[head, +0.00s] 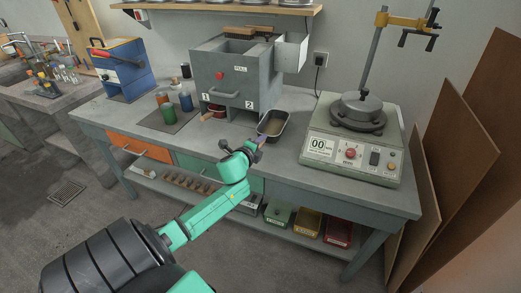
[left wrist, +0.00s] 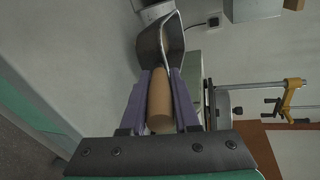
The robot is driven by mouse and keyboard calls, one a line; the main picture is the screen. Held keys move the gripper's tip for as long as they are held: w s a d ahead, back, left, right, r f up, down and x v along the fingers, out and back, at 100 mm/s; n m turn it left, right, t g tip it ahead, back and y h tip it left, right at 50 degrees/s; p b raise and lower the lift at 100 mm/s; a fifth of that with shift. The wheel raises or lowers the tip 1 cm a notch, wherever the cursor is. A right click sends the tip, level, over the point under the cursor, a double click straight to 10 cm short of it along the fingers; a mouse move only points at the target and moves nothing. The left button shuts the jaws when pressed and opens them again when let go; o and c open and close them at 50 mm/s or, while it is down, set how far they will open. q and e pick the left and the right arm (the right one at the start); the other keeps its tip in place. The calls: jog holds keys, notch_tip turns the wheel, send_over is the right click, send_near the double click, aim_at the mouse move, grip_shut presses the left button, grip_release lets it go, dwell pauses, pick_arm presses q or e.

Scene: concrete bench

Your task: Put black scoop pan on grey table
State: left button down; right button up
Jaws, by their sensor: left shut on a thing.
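The black scoop pan (head: 273,123) is a dark, open metal pan. In the head view it shows over the grey table (head: 240,158), right of the grey machine's front. In the left wrist view the pan (left wrist: 158,42) extends out beyond my fingers, with its tan wooden handle (left wrist: 160,100) between them. My left gripper (head: 257,145) is shut on that handle; it also shows in the left wrist view (left wrist: 161,95). I cannot tell whether the pan touches the tabletop or hangs slightly above it. My right gripper is out of view.
The grey machine (head: 232,78) with a drawer stands behind, left of the pan. A sieve shaker (head: 352,145) with a control panel stands to the right. Blue and green cups (head: 168,113) sit on a dark mat at left. The front tabletop strip is clear.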

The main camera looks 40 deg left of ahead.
pick_arm(q)
jog(key=shift+f, duration=1.3)
jog(key=shift+f+b, duration=0.1)
jog(key=shift+b, duration=0.2)
jog(key=c, duration=0.6)
grip_release()
jog(key=shift+s, duration=0.1)
jog(key=shift+c, duration=0.2)
